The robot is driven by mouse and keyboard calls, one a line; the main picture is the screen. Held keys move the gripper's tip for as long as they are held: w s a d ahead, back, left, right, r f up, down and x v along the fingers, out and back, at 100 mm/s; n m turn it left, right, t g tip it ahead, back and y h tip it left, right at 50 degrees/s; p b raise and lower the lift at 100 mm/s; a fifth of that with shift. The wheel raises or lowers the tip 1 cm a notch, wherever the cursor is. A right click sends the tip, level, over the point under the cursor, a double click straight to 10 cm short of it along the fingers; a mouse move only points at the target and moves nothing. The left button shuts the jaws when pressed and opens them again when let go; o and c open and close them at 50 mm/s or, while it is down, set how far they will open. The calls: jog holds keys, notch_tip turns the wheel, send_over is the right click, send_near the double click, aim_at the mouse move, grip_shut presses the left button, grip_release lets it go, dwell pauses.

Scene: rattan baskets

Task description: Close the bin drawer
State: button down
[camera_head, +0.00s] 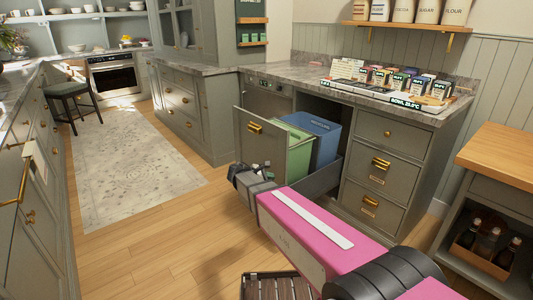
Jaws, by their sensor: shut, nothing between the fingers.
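The bin drawer (255,145) is pulled out from under the counter. Its grey-green front panel with a brass handle stands away from the cabinet. Inside it are a green bin (291,150) and a blue bin (318,138). My gripper (236,173) is shut and empty, low in front of the drawer's front panel. My pink arm comes from the lower right and hides the drawer's lower part. Whether the gripper touches the panel I cannot tell.
A closed stack of drawers (380,170) stands right of the opening. A wood-topped cart (497,147) holding bottles is at the right edge. Wooden floor and a rug (135,175) lie clear to the left. A basket (274,285) is at the bottom.

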aim_at(335, 124)
jog(key=w+a+r+n+t+h, duration=0.1)
jog(key=w+a+r+n+t, duration=0.2)
jog(key=a, duration=0.3)
jog(key=w+a+r+n+t+h, duration=0.2)
jog(key=a+r+n, duration=0.15)
jog(key=a, duration=0.25)
jog(key=x, duration=1.4)
jog(key=shift+w+f, duration=0.1)
jog(key=shift+f, duration=0.25)
jog(key=x, duration=1.6)
jog(key=f+x, duration=0.1)
jog(key=x, duration=3.3)
jog(key=shift+w+f, duration=0.4)
jog(key=shift+w, duration=0.05)
jog(key=shift+x, duration=0.85)
